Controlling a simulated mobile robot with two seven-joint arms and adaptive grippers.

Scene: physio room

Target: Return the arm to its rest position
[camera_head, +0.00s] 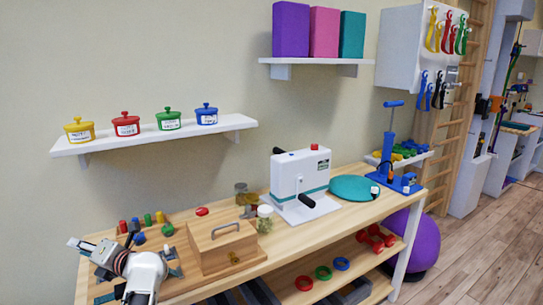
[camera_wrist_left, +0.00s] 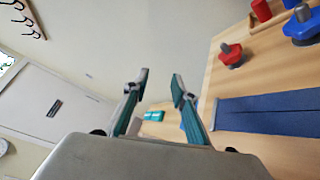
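My left arm comes in at the lower left of the head view, over the left end of the wooden table (camera_head: 185,291). My left gripper (camera_head: 84,246) is there, left of the wooden box with a handle (camera_head: 222,247) and close to small coloured pieces. In the wrist view the fingers of my left gripper (camera_wrist_left: 160,80) stand apart with nothing between them. My right gripper is not in view.
Small coloured pieces (camera_head: 148,219) stand near my left gripper. Glass jars (camera_head: 264,218) and a white press (camera_head: 300,180) stand further right on the table. A wall shelf (camera_head: 155,138) with several coloured pots is above. The wrist view shows a red knob (camera_wrist_left: 232,52) and blue strip (camera_wrist_left: 270,113).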

